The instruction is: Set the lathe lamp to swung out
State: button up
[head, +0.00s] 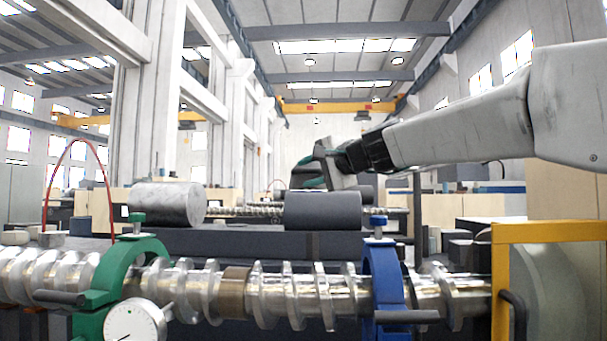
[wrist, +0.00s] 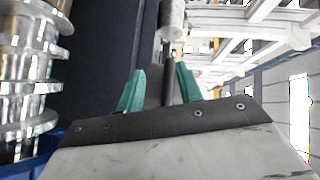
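I cannot pick out a lathe lamp for certain in either view. My gripper (head: 311,172) is raised above the machine bed in the head view, over a dark grey cylinder (head: 322,210). In the wrist view my gripper (wrist: 160,82) has its two teal fingers apart, with a gap between them. A narrow dark grey shape (wrist: 169,80) shows in that gap; I cannot tell whether it lies between the fingers or beyond them. No contact is visible.
A shiny screw shaft (head: 300,290) runs across the front through a green clamp ring (head: 127,262) and a blue one (head: 381,270). A mottled cylinder (head: 167,203) lies at left. A thin red hose (head: 75,145) arches at far left. A yellow frame (head: 550,232) stands at right.

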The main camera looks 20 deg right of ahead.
aim_at(311, 171)
jog(key=d, duration=0.1)
jog(key=d+m, duration=0.1)
jog(key=d, duration=0.1)
jog(key=shift+s+d+r+m, duration=0.2)
jog(key=shift+d+r+m, duration=0.1)
jog(key=shift+d+r, duration=0.05)
jog(key=shift+s+r+m, duration=0.3)
jog(key=shift+m, duration=0.6)
jog(key=shift+a, duration=0.2)
jog(key=shift+m, duration=0.3)
jog(key=x, duration=0.7)
jog(key=shift+w+a, duration=0.2)
jog(key=shift+w, duration=0.15)
jog(key=shift+c, duration=0.4)
grip_shut()
jog(key=shift+f, duration=0.1)
